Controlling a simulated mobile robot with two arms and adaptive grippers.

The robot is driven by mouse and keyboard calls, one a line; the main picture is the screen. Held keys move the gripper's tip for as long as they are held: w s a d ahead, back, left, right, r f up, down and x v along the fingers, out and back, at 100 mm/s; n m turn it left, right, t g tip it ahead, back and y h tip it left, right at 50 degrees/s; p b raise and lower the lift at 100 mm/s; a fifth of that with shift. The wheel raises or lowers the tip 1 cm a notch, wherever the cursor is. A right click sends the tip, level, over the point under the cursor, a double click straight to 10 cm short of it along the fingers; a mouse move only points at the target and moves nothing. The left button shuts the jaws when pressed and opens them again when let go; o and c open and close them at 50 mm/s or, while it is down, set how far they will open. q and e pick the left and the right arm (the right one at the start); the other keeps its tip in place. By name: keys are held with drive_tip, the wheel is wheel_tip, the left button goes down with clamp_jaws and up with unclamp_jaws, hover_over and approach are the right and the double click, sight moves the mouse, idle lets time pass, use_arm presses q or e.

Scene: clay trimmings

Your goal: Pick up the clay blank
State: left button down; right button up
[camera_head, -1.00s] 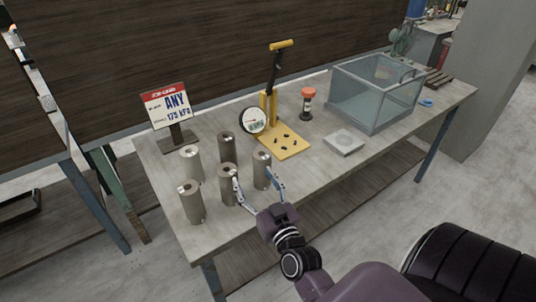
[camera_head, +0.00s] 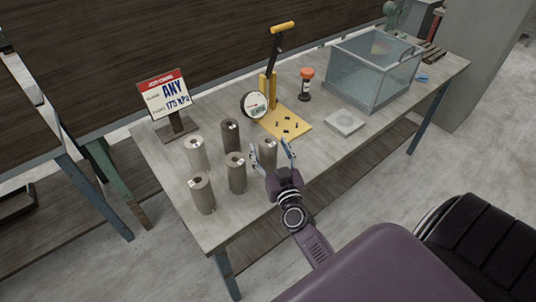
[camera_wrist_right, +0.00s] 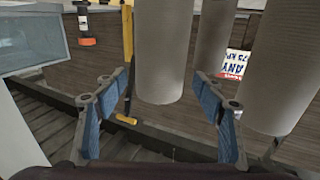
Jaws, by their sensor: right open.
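Several grey-brown clay cylinders stand upright on the workbench at the left. The nearest to my gripper is the right-hand clay blank (camera_head: 268,154). My right gripper (camera_head: 270,149) is open, with one finger to each side of that blank in the head view. In the wrist view a cylinder (camera_wrist_right: 164,50) stands ahead between the open fingers (camera_wrist_right: 162,80), with clear gaps at both sides. Other cylinders are the front left (camera_head: 202,194), the front middle (camera_head: 236,175), the back left (camera_head: 196,155) and the back middle (camera_head: 231,138). My left gripper is out of view.
A sign (camera_head: 166,95) reading "ANY 175 kPa" stands behind the cylinders. A yellow press with a gauge (camera_head: 286,124), an orange-topped item (camera_head: 305,85), a pale square block (camera_head: 344,122) and a clear box (camera_head: 373,70) stand to the right. The workbench (camera_head: 315,155) is clear at the front right.

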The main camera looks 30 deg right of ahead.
drive_tip(key=shift+x, duration=0.85)
clamp_jaws()
drive_tip(key=shift+r, duration=0.1)
